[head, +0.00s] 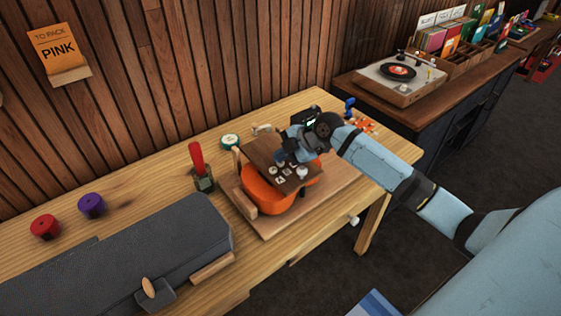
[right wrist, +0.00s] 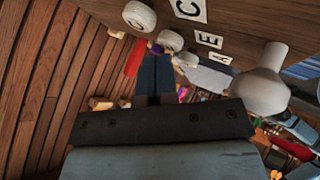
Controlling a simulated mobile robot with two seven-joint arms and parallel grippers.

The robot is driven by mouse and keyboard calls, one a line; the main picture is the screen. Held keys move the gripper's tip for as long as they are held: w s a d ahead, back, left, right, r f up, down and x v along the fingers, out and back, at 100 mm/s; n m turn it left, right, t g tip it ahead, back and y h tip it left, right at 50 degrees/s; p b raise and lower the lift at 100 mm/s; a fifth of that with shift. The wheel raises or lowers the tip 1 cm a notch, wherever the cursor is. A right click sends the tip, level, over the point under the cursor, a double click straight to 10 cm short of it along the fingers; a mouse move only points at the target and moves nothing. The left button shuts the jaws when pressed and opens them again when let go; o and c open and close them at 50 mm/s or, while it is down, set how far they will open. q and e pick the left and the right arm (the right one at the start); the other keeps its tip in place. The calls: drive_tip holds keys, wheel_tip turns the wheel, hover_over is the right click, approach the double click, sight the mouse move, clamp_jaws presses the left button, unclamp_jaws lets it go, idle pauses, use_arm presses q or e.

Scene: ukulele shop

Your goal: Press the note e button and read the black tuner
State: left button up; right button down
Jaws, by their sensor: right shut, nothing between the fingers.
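An orange ukulele body (head: 262,190) lies in a wooden cradle on the bench. Over it is a brown board (head: 262,148) with white knobs and letter labels. The right wrist view shows the board's C label (right wrist: 190,8), E label (right wrist: 208,40) and A label (right wrist: 218,58), beside white knobs (right wrist: 170,40). My right gripper (head: 281,158) is shut and empty, close to the board; contact is unclear. My left gripper is out of view.
A red-handled tool (head: 197,165) stands left of the cradle. A grey case (head: 150,250) fills the bench front left, with red (head: 45,226) and purple (head: 92,205) spools behind it. A turntable (head: 400,76) sits on the dark cabinet at back right.

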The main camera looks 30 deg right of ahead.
sight(281, 163)
drive_tip(key=shift+s+f, duration=0.15)
drive_tip(key=shift+f, duration=0.3)
drive_tip(key=shift+s+a+f, duration=0.1)
drive_tip(key=shift+a+f, duration=0.05)
drive_tip(key=shift+f, duration=0.15)
idle(0.4)
drive_tip(key=shift+r+p, duration=0.5)
drive_tip(key=shift+r, duration=0.75)
wheel_tip(281, 163, up, 5)
drive_tip(key=p, duration=0.4)
drive_tip(key=shift+f, duration=0.1)
drive_tip(key=shift+w, duration=0.2)
